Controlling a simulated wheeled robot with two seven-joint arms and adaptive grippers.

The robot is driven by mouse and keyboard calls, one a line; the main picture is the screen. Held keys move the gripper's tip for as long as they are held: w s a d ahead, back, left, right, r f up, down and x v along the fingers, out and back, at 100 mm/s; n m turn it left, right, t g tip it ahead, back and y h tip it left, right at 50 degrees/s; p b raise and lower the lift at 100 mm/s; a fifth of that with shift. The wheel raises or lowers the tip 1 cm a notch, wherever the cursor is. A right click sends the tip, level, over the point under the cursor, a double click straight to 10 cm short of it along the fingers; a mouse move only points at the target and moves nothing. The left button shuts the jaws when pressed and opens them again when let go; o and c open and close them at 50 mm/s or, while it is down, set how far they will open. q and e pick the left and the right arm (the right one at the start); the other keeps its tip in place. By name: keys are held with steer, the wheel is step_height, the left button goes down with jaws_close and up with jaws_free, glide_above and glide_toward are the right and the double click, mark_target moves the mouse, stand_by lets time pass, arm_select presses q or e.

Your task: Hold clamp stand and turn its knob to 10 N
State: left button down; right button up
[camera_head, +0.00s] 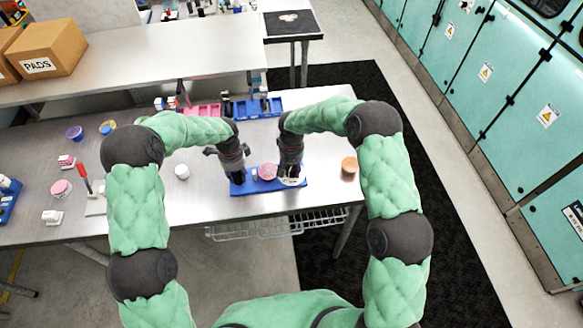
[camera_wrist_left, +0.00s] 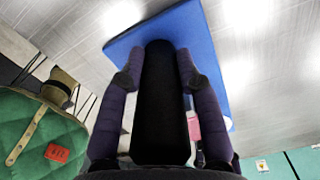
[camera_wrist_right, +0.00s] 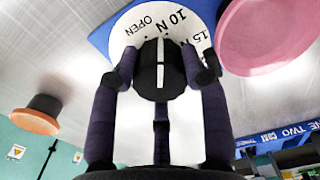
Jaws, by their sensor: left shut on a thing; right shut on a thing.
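The clamp stand has a blue base (camera_head: 262,188) on the metal table, also visible in the left wrist view (camera_wrist_left: 206,45). My left gripper (camera_head: 238,177) is shut around its thick black upright (camera_wrist_left: 160,100). My right gripper (camera_head: 291,170) is shut on the black knob (camera_wrist_right: 150,72) with a white pointer line. The knob sits over a white dial (camera_wrist_right: 120,40) marked OPEN, 10 N and 15 N. The pointer line aims at the 10 N side, close to the gap between OPEN and 10 N. A pink round pad (camera_head: 268,171) sits between the grippers.
A white round piece (camera_head: 182,171) lies left of the stand and an orange-topped one (camera_head: 349,164) right of it. Blue (camera_head: 240,110) and pink (camera_head: 203,111) trays stand behind. A red-handled tool (camera_head: 84,178) stands at left.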

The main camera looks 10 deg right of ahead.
mark_target(292, 166)
arm_select(q)
steer(key=shift+s+d, duration=0.1)
steer(key=shift+d, duration=0.15)
arm_select(e)
steer(key=shift+a+m, duration=0.15)
steer(key=shift+m, duration=1.05)
steer(key=shift+c, duration=0.2)
steer(key=o, duration=1.2)
steer(key=shift+c, duration=0.2)
arm_select(q)
steer(key=shift+a, duration=0.1)
arm_select(e)
steer(key=shift+d, duration=0.2)
arm_select(q)
steer(key=shift+a, duration=0.1)
arm_select(e)
step_height(292, 166, up, 12)
